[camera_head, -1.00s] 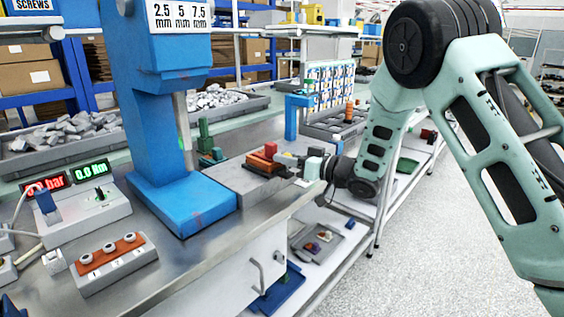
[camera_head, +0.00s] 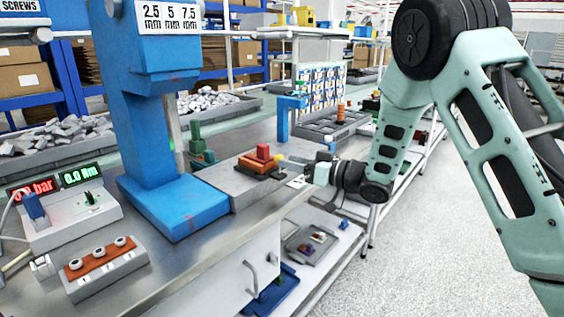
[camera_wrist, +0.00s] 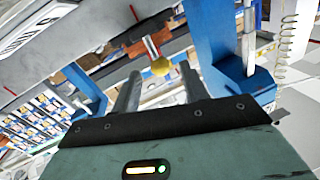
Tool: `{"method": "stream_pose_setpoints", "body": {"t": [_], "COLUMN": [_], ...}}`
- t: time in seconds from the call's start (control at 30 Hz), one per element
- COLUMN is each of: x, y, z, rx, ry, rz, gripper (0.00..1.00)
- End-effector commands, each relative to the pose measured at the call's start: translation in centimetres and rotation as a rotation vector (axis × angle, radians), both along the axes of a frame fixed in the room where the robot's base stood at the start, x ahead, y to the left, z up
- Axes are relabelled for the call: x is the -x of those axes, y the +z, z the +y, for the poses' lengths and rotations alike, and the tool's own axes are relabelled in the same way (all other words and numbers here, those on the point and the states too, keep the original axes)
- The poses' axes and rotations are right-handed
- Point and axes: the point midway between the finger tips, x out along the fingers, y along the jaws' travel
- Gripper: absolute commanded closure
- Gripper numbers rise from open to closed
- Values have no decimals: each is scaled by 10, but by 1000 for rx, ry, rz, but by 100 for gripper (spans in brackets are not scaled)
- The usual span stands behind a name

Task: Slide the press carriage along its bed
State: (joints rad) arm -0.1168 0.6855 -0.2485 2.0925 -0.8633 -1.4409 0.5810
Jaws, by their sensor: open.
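The press carriage (camera_head: 261,168) is an orange-brown slide with an upright red block on top. It sits on the grey bed (camera_head: 228,182) in front of the blue press (camera_head: 150,130). A small yellow knob (camera_head: 281,157) is on its right side. My gripper (camera_head: 300,162) is just right of the knob, pointing at the carriage. In the wrist view my gripper (camera_wrist: 158,82) has its two grey fingers apart with nothing between them. The yellow knob (camera_wrist: 160,66) shows beyond the fingertips, in front of the orange carriage (camera_wrist: 158,44). Contact is not visible.
A control box (camera_head: 75,215) with displays and a three-knob panel (camera_head: 103,265) stand at the left. A green fixture (camera_head: 198,150) is behind the bed. A blue stand (camera_head: 284,118) and a grey tray (camera_head: 332,126) are farther back. The bench's front edge lies below my gripper.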

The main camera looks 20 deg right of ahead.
Motion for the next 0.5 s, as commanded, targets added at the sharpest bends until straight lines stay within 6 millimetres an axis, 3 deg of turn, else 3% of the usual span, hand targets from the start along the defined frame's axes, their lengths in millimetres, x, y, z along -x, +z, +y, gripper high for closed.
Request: {"method": "stream_pose_setpoints", "body": {"t": [0.3,0.5], "x": [53,79], "y": [-1,0], "z": [-56,-81], "rx": [-1,-2], "ry": [-6,-4], "rz": [0,0], "gripper": [56,56]}}
